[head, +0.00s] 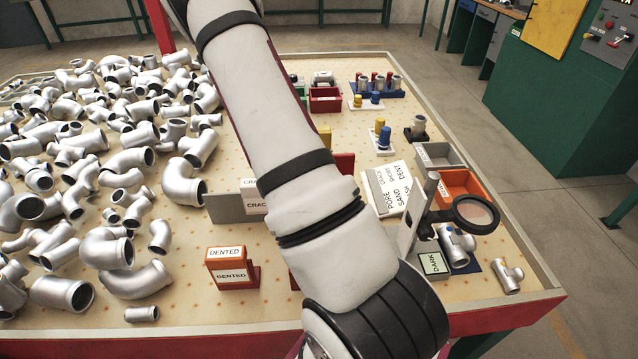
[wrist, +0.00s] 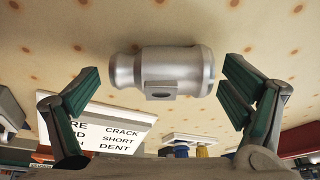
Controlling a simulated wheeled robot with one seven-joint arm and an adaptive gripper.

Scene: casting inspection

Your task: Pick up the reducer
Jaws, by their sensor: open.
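The reducer (wrist: 160,72) is a silver metal fitting with a narrower left end, a wider right end and a small raised rectangular pad on its side. It lies on the spotted tabletop in the wrist view. My gripper (wrist: 158,74) is open, with one green-padded finger on each side of the reducer in the picture. A gap shows between each finger and the metal, and I cannot tell how far the fingertips are above the table. In the head view my arm hides the gripper, and I cannot make out the reducer there.
A white defect-word board (head: 390,190) stands right of my arm, near a magnifier (head: 476,213) and a valve-like fitting (head: 456,246). An orange DENTED box (head: 231,267) stands left of the arm. Many silver fittings (head: 130,160) crowd the table's left side.

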